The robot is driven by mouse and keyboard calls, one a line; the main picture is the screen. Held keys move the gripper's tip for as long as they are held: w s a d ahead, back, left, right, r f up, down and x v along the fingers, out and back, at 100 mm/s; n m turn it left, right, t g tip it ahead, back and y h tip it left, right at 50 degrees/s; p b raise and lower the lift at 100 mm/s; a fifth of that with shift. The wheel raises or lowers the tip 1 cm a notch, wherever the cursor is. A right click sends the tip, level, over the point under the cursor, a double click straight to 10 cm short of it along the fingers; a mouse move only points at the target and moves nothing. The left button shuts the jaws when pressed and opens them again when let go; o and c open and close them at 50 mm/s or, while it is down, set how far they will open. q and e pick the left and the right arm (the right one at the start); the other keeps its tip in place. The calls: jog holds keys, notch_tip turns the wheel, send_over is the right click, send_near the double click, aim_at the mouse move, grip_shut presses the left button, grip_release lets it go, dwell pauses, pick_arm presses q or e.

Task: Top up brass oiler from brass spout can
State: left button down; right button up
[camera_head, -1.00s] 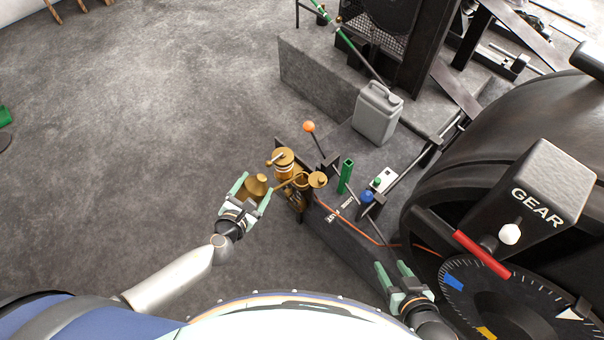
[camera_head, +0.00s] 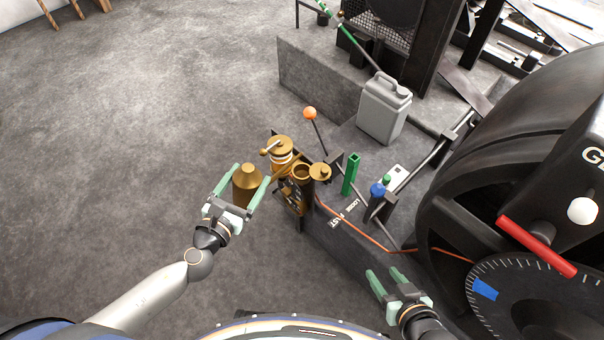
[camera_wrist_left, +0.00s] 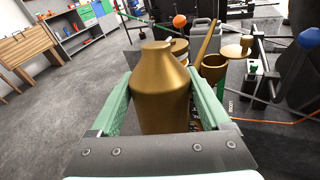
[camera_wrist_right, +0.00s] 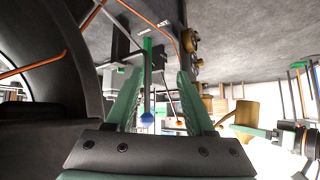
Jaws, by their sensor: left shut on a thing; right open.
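My left gripper (camera_head: 238,188) is shut on the brass spout can (camera_head: 246,184), a shouldered bottle standing about upright between its fingers. The can also fills the middle of the left wrist view (camera_wrist_left: 160,92). Its thin spout (camera_wrist_left: 207,42) slants up beside the open brass cup of the oiler (camera_wrist_left: 213,68); whether the tip is over the mouth I cannot tell. In the head view the oiler cup (camera_head: 302,174) is open, with a round brass lid (camera_head: 321,171) just to its right. My right gripper (camera_head: 384,284) is open and empty, low and to the right.
A banded brass vessel (camera_head: 280,149) stands behind the cup. An orange-knobbed lever (camera_head: 310,113), a green post (camera_head: 351,174), a blue knob (camera_head: 377,189) and a grey jerrycan (camera_head: 384,108) are near. The large black wheel (camera_head: 455,190) fills the right. Floor at left is clear.

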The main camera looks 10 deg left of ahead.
pick_arm(q)
jog(key=shift+f+b, duration=0.25)
jog(key=shift+b, duration=0.1)
jog(key=n+b, duration=0.1)
jog(key=b, duration=0.1)
jog(key=shift+w+d+t+b, duration=0.1)
jog(key=shift+t+b, duration=0.25)
jog(key=shift+t, duration=0.05)
jog(key=b, duration=0.2)
jog(key=shift+w+d+f+t+b, duration=0.1)
jog(key=shift+d+f+t+b, duration=0.05)
jog(key=shift+f+t+b, duration=0.2)
jog(key=shift+r+n, duration=0.25)
jog(key=shift+n, duration=0.05)
pick_arm(e)
jog(key=w+r+n+t+y, duration=0.1)
jog(key=w+r+t, duration=0.4)
jog(key=w+r, duration=0.1)
jog(key=shift+w+d+t, duration=0.3)
jog(key=shift+w+d, duration=0.05)
jog(key=shift+r, duration=0.1)
